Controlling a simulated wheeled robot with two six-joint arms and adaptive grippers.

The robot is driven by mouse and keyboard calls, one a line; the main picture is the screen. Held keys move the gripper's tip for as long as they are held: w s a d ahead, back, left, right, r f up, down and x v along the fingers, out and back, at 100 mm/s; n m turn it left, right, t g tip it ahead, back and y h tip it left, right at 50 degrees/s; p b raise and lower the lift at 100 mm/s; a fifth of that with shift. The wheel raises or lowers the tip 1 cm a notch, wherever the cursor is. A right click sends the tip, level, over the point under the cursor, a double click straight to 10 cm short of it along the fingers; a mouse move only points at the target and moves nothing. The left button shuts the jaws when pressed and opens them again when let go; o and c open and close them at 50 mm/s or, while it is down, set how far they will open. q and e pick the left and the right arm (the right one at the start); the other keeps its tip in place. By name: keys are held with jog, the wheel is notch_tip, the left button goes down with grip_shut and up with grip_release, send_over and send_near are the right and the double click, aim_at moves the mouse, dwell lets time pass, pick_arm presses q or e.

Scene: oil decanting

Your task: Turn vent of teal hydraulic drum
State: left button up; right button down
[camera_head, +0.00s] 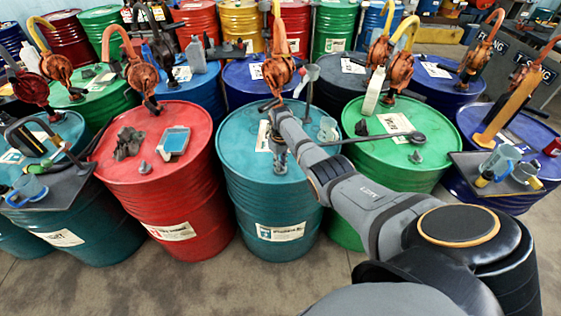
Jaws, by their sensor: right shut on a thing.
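The teal hydraulic drum (266,205) stands upright in the front row, at the middle of the head view. Its label (280,231) faces me. My right arm reaches in from the lower right over its lid. My right gripper (280,165) points down at the front middle of the lid and is shut on the vent, which the fingers mostly hide. An orange hand pump (278,70) rises from the back of the lid. A clear measuring cup (328,128) stands on the lid's right side. My left gripper is not in view.
A green drum (420,180) stands right, partly behind my arm. More drums with pumps fill the back. A dark bar crosses the green drum's lid.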

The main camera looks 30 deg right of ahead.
jog(key=m, duration=0.3)
jog(key=shift+w+r+m+p, duration=0.1)
jog(key=shift+r+m+p, duration=0.05)
jog(key=shift+m+p, duration=0.55)
jog(key=shift+m, duration=1.5)
jog(key=c, duration=1.3)
grip_release()
notch_tip(320, 180, up, 12)
jog(key=shift+f, duration=0.1)
